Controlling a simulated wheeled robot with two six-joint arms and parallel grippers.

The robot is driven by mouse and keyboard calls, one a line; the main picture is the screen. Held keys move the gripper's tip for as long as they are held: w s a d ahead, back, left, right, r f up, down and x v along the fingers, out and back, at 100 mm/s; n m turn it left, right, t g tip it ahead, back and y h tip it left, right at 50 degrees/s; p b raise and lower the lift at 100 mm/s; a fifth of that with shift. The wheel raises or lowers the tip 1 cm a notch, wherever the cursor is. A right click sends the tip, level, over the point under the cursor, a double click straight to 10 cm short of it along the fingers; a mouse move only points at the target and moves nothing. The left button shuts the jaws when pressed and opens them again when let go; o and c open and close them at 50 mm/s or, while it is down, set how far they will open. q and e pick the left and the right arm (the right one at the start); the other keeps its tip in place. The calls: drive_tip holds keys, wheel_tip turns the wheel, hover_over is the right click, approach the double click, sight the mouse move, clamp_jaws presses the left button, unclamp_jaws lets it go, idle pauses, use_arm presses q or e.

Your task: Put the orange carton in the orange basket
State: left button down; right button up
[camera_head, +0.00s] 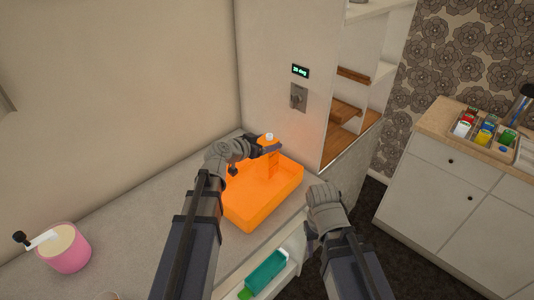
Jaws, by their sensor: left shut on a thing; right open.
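The orange carton (272,163) is upright, with a white cap on top. My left gripper (270,147) is shut on it near its top. The orange basket (257,211) is an open tray on the grey counter, and the carton shows over its inside near the far side. Whether the carton's bottom touches the basket floor I cannot tell. My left forearm covers the basket's left part. My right gripper (312,240) is open, in front of the counter's edge to the right of the basket; its fingers are mostly hidden behind its wrist.
A pink pot (66,252) stands on the counter at the left. A teal bottle (264,274) lies on a lower shelf below the counter edge. A white cabinet (432,170) with a tray of small cartons (486,132) stands at the right. A wall panel rises behind the basket.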

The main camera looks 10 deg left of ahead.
use_arm(q)
wheel_tip(320, 180, down, 3)
drive_tip(key=b, duration=0.3)
drive_tip(key=shift+f, duration=0.3)
unclamp_jaws()
drive_tip(key=p+v, duration=0.3)
drive_tip(key=v, duration=0.4)
drive_tip(key=shift+s+a, duration=0.15)
drive_tip(key=shift+s, duration=0.05)
